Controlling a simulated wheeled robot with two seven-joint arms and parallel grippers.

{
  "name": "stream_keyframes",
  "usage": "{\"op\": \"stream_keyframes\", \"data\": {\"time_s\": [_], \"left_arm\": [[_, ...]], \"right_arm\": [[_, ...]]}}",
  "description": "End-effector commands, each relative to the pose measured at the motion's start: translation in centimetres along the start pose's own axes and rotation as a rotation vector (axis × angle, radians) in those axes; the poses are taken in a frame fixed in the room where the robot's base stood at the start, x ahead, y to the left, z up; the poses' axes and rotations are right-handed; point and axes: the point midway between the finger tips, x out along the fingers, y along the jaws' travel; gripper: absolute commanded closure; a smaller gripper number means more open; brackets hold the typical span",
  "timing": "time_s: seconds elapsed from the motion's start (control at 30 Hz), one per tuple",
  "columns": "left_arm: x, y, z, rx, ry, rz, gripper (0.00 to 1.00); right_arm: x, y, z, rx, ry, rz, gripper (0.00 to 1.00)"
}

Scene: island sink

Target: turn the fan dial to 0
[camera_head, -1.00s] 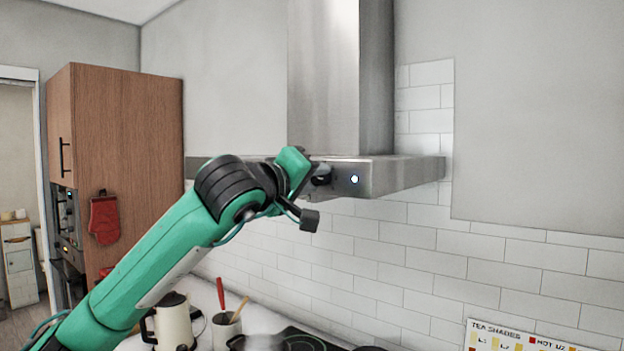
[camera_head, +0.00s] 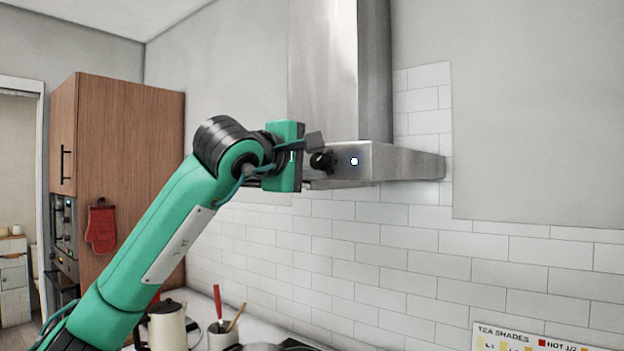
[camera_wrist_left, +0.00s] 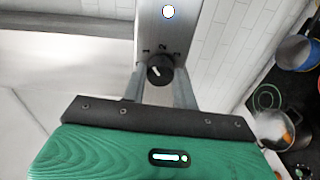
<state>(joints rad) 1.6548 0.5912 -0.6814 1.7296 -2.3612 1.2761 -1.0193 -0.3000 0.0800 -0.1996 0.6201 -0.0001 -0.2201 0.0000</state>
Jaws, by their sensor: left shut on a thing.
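The fan dial (camera_head: 322,160) is a black round knob on the steel front of the range hood (camera_head: 372,162), left of a lit white button (camera_head: 354,161). In the left wrist view the dial (camera_wrist_left: 160,70) shows a white pointer mark, with small numerals on the panel above it; the 0 mark cannot be made out. My left gripper (camera_head: 316,160) is at the dial. Its two grey fingers (camera_wrist_left: 160,84) lie on either side of the dial and are shut on it. The fingertips are partly hidden in the head view. My right gripper is out of view.
The hood's chimney (camera_head: 340,70) rises above the panel. Below are a cream kettle (camera_head: 168,325), a utensil pot (camera_head: 224,331) and the cooktop with a pan (camera_wrist_left: 272,128). A wooden cabinet (camera_head: 130,170) stands at left. Space before the tiled wall is open.

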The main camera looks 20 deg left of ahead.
Motion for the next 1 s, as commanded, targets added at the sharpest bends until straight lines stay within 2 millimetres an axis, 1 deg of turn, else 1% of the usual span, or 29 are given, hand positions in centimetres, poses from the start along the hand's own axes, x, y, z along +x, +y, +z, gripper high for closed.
{"op": "stream_keyframes", "data": {"time_s": [0.03,0.4,0.5,0.6,0.8,1.0], "left_arm": [[0.1,-0.5,0.1,-0.045,-0.002,-0.003,0.93],[0.1,-0.4,0.0,-0.396,-0.016,-0.023,0.93],[0.0,-0.4,0.0,-0.49,-0.019,-0.027,0.93],[0.1,-0.4,-0.1,-0.58,-0.023,-0.032,0.93],[0.1,-0.3,-0.1,-0.739,-0.03,-0.04,0.93],[0.1,-0.3,-0.1,-0.853,-0.033,-0.047,0.93]], "right_arm": [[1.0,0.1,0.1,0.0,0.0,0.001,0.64],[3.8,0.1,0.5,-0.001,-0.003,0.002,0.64],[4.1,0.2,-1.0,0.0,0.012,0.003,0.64],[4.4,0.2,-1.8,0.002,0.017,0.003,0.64],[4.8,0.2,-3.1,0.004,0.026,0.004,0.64],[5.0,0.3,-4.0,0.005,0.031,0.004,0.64]]}}
